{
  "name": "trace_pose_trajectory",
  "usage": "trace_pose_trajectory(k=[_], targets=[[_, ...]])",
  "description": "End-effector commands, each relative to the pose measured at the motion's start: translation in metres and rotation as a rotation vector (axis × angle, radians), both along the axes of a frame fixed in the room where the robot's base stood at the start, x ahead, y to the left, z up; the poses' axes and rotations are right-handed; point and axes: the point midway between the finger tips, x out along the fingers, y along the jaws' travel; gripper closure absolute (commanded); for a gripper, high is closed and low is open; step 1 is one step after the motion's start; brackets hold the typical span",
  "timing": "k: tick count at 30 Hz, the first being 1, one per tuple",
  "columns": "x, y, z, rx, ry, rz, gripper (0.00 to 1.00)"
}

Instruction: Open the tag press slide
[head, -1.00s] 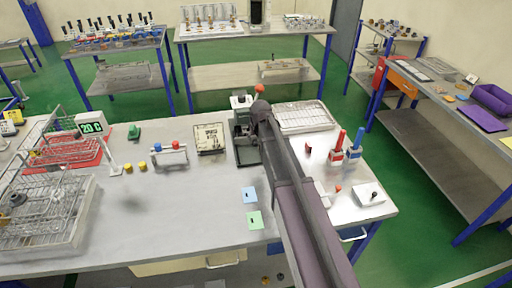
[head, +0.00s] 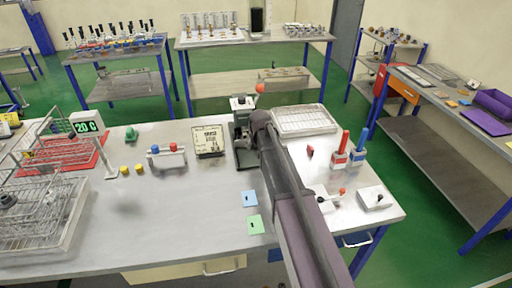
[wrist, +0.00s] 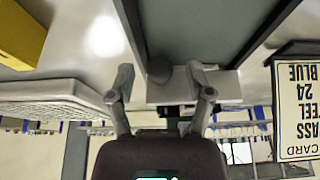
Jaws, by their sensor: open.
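The tag press (head: 243,105) stands near the back edge of the workbench, a pale and dark grey block with an orange ball above it. My arm partly covers it. My gripper (head: 262,122) is at its right side in the head view. The knob sits at the end of a grey, dark-edged panel (wrist: 205,28), which I take to be the press's slide.
A card board (head: 208,141) stands left of the press, and a wire tray (head: 303,121) lies to its right. Red and blue handled stamps (head: 350,155) stand farther right. Blue (head: 249,198) and green (head: 254,225) cards lie in front.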

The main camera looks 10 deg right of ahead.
Motion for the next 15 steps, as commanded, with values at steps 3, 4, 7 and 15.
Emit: trace_pose_trajectory(k=[3,4,7,15], targets=[[0.0000,-0.0010,0.0002,0.000,0.000,-0.001,0.33],[0.0000,-0.0012,0.0002,-0.001,0.000,-0.001,0.33],[-0.0001,-0.0013,0.0002,-0.001,0.000,-0.001,0.54],[-0.0001,-0.0013,0.0002,-0.001,0.000,-0.001,1.00]])
